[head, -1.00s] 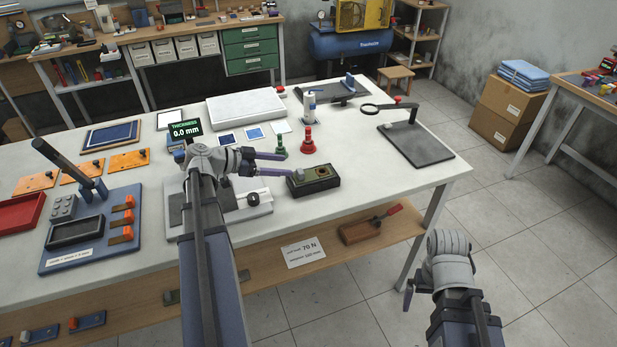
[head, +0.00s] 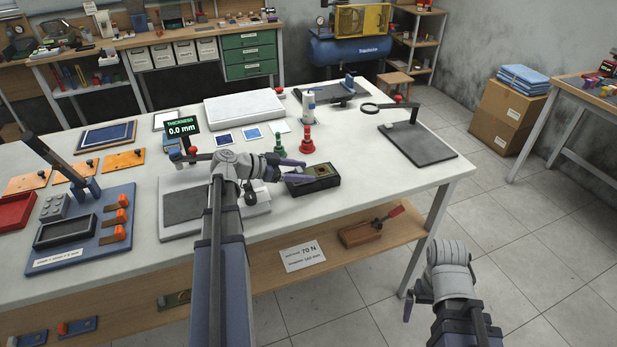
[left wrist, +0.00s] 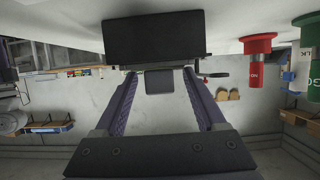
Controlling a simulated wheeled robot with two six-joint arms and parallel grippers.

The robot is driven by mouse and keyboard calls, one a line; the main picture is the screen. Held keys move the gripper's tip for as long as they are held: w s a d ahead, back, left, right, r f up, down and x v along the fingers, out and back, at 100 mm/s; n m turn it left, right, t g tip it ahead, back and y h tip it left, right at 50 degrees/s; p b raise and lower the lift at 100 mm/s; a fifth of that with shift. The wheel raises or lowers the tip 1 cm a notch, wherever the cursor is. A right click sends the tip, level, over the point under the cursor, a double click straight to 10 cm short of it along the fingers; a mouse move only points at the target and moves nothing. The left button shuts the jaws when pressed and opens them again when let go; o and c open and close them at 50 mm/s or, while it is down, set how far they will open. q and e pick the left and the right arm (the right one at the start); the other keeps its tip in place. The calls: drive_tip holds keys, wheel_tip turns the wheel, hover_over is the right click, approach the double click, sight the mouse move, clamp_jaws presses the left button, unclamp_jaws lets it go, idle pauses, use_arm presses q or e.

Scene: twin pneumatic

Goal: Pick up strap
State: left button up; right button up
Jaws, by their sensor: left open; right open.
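My left gripper (head: 307,171) is open at the left end of a dark block (head: 325,182) with a recessed top, near the right front of the white table. In the left wrist view the dark block (left wrist: 153,38) lies ahead of my two fingers. A small grey piece (left wrist: 159,82) shows between the fingers, below the block; the fingers look apart from it. I cannot tell for sure whether it is the strap. No other strap stands out clearly. My right gripper (head: 410,306) is open and empty off the table's right side, its fingers partly hidden.
A green stamp-like object (head: 275,145) and a red one (head: 307,141) stand just behind the block. A grey plate fixture (head: 183,205) lies left of it. A magnifier stand (head: 418,145) is at the right.

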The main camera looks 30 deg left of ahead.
sight(301, 169)
use_arm(q)
drive_tip(key=c, duration=1)
drive_tip(key=shift+r, duration=0.15)
drive_tip(key=shift+c, duration=0.2)
wheel_tip(301, 169, up, 10)
drive_tip(key=p, duration=1)
